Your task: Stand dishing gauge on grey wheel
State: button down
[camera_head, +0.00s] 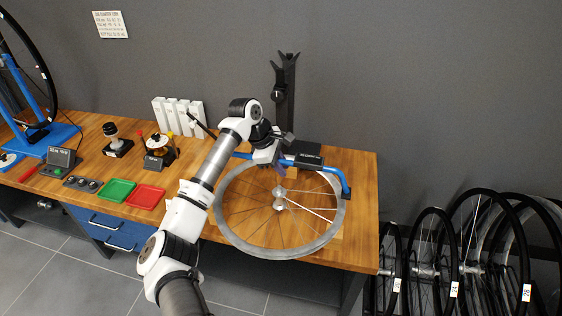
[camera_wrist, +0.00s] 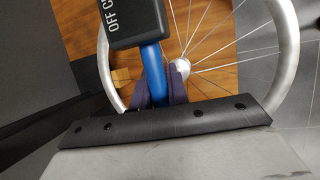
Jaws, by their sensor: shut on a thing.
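The grey wheel (camera_head: 262,252) lies flat at the right end of the bench, hub up; its rim and spokes also show in the wrist view (camera_wrist: 289,60). The blue dishing gauge (camera_head: 331,169) spans above the wheel's far part, with its right leg bent down near the right rim. I cannot tell whether its feet touch the rim. My gripper (camera_head: 281,167) is shut on the gauge's blue bar, left of its middle. In the wrist view the dark fingers (camera_wrist: 161,85) clasp the blue bar (camera_wrist: 153,65); a black lettered block hides part of it. The gauge's left end is partly hidden by my arm.
A black stand (camera_head: 287,85) rises behind the wheel. White boxes (camera_head: 178,115), a green tray (camera_head: 116,191) and a red tray (camera_head: 146,197) sit to the left. A blue truing stand (camera_head: 45,138) holds another wheel at far left. Several black-tyred wheels (camera_head: 455,250) stand right of the bench.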

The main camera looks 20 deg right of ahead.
aim_at(279, 193)
jog(key=shift+f+b, duration=1.6)
jog(key=shift+f, duration=1.45)
jog(key=c, duration=1.3)
grip_release()
